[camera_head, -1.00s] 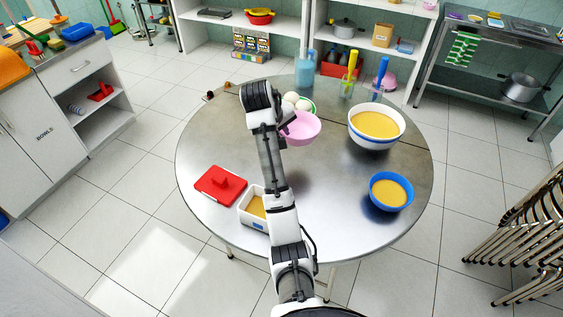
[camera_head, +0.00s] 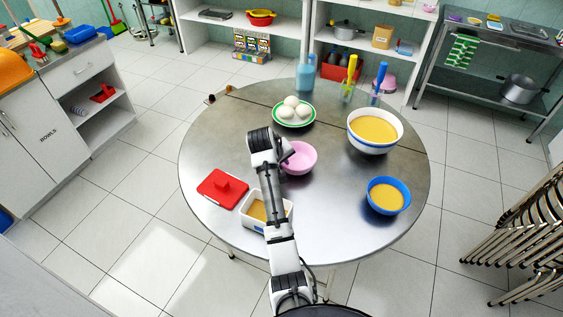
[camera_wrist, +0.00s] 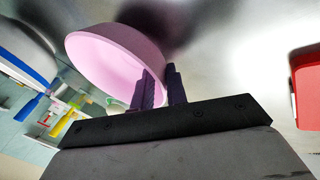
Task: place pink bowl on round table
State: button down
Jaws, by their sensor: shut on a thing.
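The pink bowl (camera_head: 299,158) is over the middle of the round metal table (camera_head: 330,215), upright in the head view. My gripper (camera_wrist: 160,88) is shut on its rim; the bowl (camera_wrist: 112,60) also shows in the wrist view, with the wall between the two dark fingers. In the head view my arm hides the fingertips and the bowl's left edge. I cannot tell whether the bowl's base touches the tabletop.
A plate of eggs (camera_head: 294,112) is behind the bowl. A large white bowl (camera_head: 374,131) and a blue bowl (camera_head: 388,195) stand to the right. A red lid (camera_head: 222,188) and a white container (camera_head: 252,211) are at the front left. Bare tabletop lies right of the pink bowl.

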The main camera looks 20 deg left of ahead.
jog(key=c, duration=1.4)
grip_release()
